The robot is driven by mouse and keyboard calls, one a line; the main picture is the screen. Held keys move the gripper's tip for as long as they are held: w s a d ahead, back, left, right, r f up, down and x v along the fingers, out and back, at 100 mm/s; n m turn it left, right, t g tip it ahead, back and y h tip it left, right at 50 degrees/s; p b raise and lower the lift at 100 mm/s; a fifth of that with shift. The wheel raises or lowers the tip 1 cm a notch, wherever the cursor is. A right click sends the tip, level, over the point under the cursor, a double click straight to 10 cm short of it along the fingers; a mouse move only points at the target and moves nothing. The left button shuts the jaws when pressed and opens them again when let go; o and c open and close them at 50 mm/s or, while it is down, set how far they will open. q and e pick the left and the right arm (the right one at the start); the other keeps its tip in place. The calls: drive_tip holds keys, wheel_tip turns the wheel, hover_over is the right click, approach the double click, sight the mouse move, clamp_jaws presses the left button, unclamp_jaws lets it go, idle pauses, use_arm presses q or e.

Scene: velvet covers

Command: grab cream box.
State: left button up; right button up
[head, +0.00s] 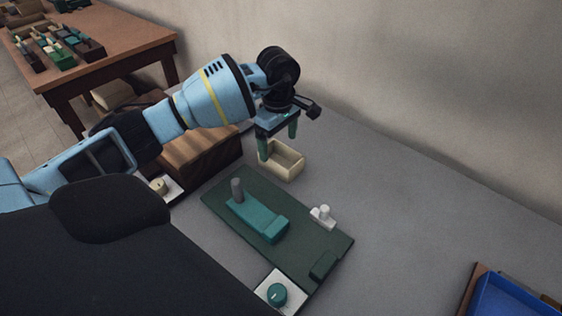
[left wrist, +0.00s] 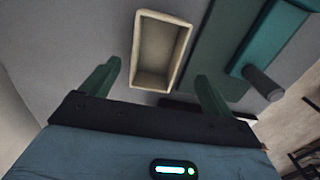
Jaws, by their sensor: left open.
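The cream box (head: 289,162) is a small open-topped tray with raised walls and looks empty. It stands on the grey table, just beyond the far corner of the dark green board. My left gripper (head: 279,144) is open above the box, with one green finger overlapping its left side in the head view. In the left wrist view the box (left wrist: 160,51) lies ahead of the two spread fingers of my left gripper (left wrist: 155,90), in the gap between them. Nothing is between the fingertips. My right gripper is not in view.
A brown box (head: 200,150) stands left of the cream box. A blue tray (head: 510,296) sits lower right.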

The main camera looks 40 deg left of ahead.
sight(281, 154)
use_arm(q)
drive_tip(key=shift+w+d+f, duration=0.1)
drive_tip(key=shift+w+f, duration=0.05)
drive_tip(key=shift+f, duration=1.15)
drive_tip(key=shift+w+d+f, duration=0.1)
drive_tip(key=shift+w+f, duration=0.05)
drive_tip(key=shift+f, duration=1.1)
drive_tip(key=shift+c, duration=0.2)
drive_tip(key=c, duration=1)
drive_tip(key=shift+c, duration=0.2)
drive_tip(key=shift+r, duration=0.1)
wheel_tip(281, 154, up, 10)
